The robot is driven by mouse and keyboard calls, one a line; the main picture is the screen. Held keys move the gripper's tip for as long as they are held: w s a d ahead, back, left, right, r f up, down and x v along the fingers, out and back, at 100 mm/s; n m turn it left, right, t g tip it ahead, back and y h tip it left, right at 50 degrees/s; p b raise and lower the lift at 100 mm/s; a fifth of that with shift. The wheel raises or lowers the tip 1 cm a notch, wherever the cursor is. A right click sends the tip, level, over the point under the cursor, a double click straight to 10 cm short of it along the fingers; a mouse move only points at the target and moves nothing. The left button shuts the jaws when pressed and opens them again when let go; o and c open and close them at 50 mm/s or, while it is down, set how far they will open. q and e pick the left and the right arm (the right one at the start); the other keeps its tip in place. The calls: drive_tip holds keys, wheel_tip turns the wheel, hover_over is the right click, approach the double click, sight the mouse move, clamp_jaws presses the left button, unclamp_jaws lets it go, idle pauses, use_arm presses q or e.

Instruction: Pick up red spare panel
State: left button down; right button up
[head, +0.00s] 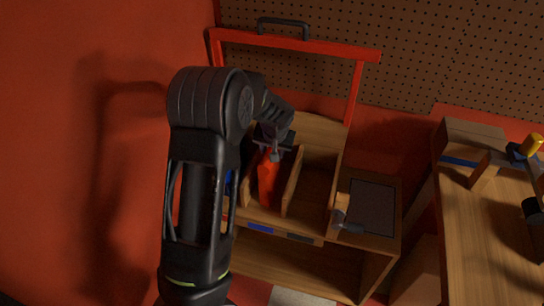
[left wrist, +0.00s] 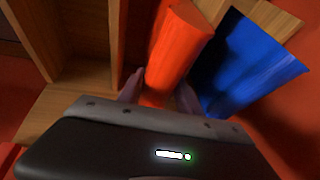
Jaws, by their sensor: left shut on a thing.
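The red spare panel (head: 268,180) is a curved red piece standing in a wooden slot of the cart in the head view. It also shows in the left wrist view (left wrist: 175,50), upright between my fingers. My left gripper (head: 274,152) reaches down over it from above and is shut on it; its fingertips also show in the left wrist view (left wrist: 158,88). A blue panel (left wrist: 245,62) stands right beside the red one in the left wrist view. In the head view my arm mostly hides the blue panel (head: 227,182). My right gripper is not in view.
Wooden dividers (head: 291,182) stand close to the red panel. The cart has a red frame (head: 300,41) with a black handle (head: 283,25). A side box with a grey top (head: 368,208) adjoins it at right. A wooden bench (head: 485,235) stands farther right.

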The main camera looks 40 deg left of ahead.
use_arm(q)
wheel_tip(320, 180, up, 10)
drive_tip(key=shift+f, duration=0.1)
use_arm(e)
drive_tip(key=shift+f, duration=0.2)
use_arm(q)
drive_tip(key=shift+d, duration=0.1)
idle(0.5)
